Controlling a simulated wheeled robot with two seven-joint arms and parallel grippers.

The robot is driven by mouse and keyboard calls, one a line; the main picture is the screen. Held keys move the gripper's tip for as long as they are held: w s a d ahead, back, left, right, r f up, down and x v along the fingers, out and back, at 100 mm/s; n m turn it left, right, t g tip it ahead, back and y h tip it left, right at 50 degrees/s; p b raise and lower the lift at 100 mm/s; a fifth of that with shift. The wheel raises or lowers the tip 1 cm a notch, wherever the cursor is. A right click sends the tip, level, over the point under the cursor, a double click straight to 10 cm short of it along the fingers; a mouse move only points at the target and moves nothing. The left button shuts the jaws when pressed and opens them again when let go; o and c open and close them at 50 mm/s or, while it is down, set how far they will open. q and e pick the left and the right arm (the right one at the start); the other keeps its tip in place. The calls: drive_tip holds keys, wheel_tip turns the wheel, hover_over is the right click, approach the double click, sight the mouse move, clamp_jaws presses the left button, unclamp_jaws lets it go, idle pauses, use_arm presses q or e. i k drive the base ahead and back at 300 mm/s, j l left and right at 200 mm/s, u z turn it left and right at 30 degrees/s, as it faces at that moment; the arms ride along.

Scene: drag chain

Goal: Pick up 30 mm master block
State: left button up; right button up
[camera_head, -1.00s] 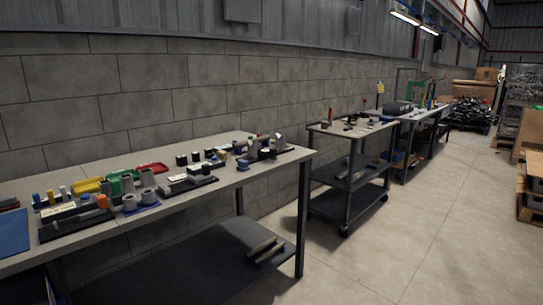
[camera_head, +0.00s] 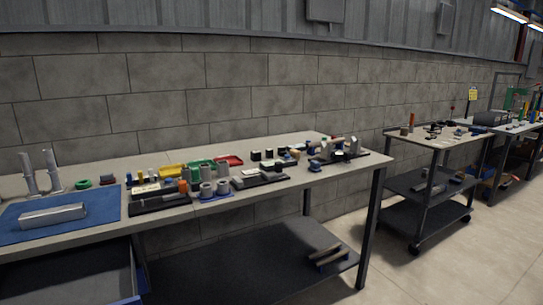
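Neither of my grippers is in view. I cannot tell which item is the 30 mm master block; no size marking is readable at this distance. A long silver metal block (camera_head: 53,216) lies on a blue mat (camera_head: 98,206) at the left of the near workbench (camera_head: 322,184). Several small dark blocks (camera_head: 256,155) stand toward the back of the bench, right of the colored bins. Several grey cylinders (camera_head: 206,190) stand in front of the bins.
Yellow, green (camera_head: 201,164) and red (camera_head: 229,160) bins sit mid-bench. A black fixture (camera_head: 160,203) lies near the front edge. Two silver posts (camera_head: 52,170) stand at the left. An open drawer (camera_head: 70,268) juts below. A cart (camera_head: 440,141) stands right; open floor lies between.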

sight(269, 153)
drive_tip(key=i+l+u, duration=0.4)
drive_tip(key=i, duration=0.25)
drive_tip(key=i+l+u, duration=0.45)
drive_tip(key=i+l, duration=0.15)
drive_tip(key=i+l+u, duration=0.4)
drive_tip(key=l, duration=0.45)
drive_tip(key=i+j, duration=0.05)
drive_tip(key=i, duration=0.05)
